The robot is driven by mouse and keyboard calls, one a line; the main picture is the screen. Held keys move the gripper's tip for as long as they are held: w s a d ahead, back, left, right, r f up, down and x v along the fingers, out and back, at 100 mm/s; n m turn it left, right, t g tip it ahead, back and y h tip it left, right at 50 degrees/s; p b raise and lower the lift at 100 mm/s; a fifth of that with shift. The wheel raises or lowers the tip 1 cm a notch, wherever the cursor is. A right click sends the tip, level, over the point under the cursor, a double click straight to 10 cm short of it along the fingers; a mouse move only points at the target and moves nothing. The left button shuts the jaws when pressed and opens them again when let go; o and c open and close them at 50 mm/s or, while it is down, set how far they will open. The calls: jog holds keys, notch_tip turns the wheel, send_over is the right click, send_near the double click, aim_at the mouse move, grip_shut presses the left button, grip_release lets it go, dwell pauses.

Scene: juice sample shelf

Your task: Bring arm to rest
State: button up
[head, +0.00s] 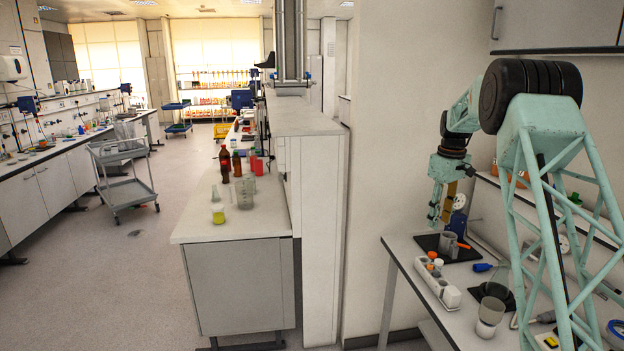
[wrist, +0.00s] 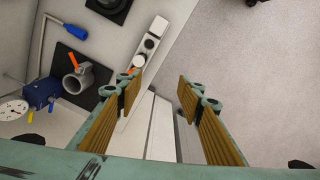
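My gripper (head: 440,208) hangs at the end of my green arm, at the right of the head view, above the left end of the workbench (head: 412,254). In the wrist view my gripper (wrist: 158,94) has its two ribbed brown finger pads apart, with nothing between them. Past the fingers the wrist view shows the bench edge and light floor. The grey metal fitting with an orange lever (wrist: 80,78) stands on a dark mat, left of the fingers and apart from them.
A white rack with capped containers (head: 436,280) sits near the bench's front edge; it also shows in the wrist view (wrist: 150,48). A blue-handled tool (head: 484,267) and a glass beaker (head: 488,318) are close by. A wall stands left of the bench.

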jog(key=s+a+r+m+t+b, duration=0.15)
jog(key=s+a+r, duration=0.4)
jog(key=s, duration=0.55)
jog(key=s+a+r+m+b, duration=0.1)
jog(key=s+a+r+b, duration=0.2)
jog(key=s+a+r, duration=0.5)
jog(key=s+a+r+m+b, duration=0.1)
jog(key=s+a+r+b, duration=0.3)
jog(key=s, duration=0.9)
jog(key=s+a+f+m+b, duration=0.1)
jog(key=s+a, duration=0.1)
jog(key=s, duration=0.7)
jog(key=s+a+f, duration=0.1)
jog(key=s+a, duration=0.1)
jog(key=s, duration=0.8)
jog(key=s+a+f+m+t+b, duration=0.1)
jog(key=s+f, duration=0.4)
jog(key=s, duration=0.5)
jog(key=s+a+f+t+b, duration=0.1)
jog(key=s+f, duration=0.4)
jog(key=s, duration=0.5)
jog(key=shift+a+m+b, duration=0.3)
jog(key=shift+m+b, duration=0.05)
jog(key=shift+b, duration=0.3)
jog(key=shift+c, duration=0.9)
jog(key=shift+c, duration=1.3)
jog(key=shift+d, duration=0.15)
